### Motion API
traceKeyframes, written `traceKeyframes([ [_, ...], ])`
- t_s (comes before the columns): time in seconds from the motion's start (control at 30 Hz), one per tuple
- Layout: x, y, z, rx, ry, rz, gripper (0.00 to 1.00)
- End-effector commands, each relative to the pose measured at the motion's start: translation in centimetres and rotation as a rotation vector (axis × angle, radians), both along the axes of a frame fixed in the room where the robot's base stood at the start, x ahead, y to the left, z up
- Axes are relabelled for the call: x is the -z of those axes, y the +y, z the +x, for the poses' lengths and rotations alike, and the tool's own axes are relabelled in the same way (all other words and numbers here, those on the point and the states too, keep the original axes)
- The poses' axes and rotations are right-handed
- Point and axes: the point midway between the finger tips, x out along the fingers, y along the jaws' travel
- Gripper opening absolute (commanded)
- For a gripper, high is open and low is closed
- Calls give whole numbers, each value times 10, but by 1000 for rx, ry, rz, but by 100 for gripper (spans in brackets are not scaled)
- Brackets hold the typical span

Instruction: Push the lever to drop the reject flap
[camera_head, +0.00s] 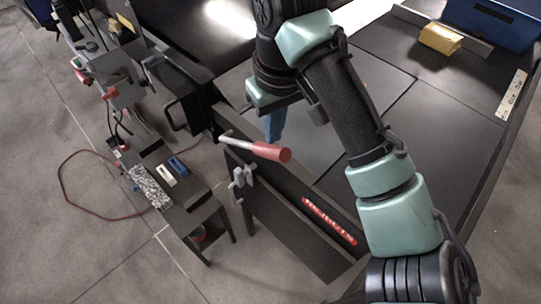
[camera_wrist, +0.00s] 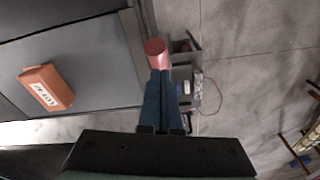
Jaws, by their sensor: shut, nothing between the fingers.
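The lever (camera_head: 262,149) has a metal rod and a red cylindrical grip, and sticks out to the right above the dark side of the conveyor. Its red grip also shows in the wrist view (camera_wrist: 156,48), just beyond my fingertips. My gripper (camera_head: 273,136) has blue fingers pointing down, shut and empty, just behind the grip in the head view. In the wrist view its fingertips (camera_wrist: 161,73) are close to the grip; I cannot tell whether they touch. A dark bin with a red rejects label (camera_head: 329,221) is below the lever. I cannot clearly make out the flap.
An orange labelled block (camera_wrist: 47,88) lies on the grey conveyor surface in the wrist view. A yellow block (camera_head: 440,39) lies at the far right, near a blue bin (camera_head: 497,22). A low black bench (camera_head: 190,195) with small items stands left of the lever.

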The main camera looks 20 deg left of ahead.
Motion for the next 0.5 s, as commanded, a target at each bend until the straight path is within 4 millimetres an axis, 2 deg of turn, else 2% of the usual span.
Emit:
traceKeyframes([
  [0.03,14,1,1,0,-1,-1,0],
  [0.2,33,2,2,0,0,0,0],
  [0.33,41,3,2,-1,1,0,0],
  [0.5,42,4,2,-1,2,0,0],
])
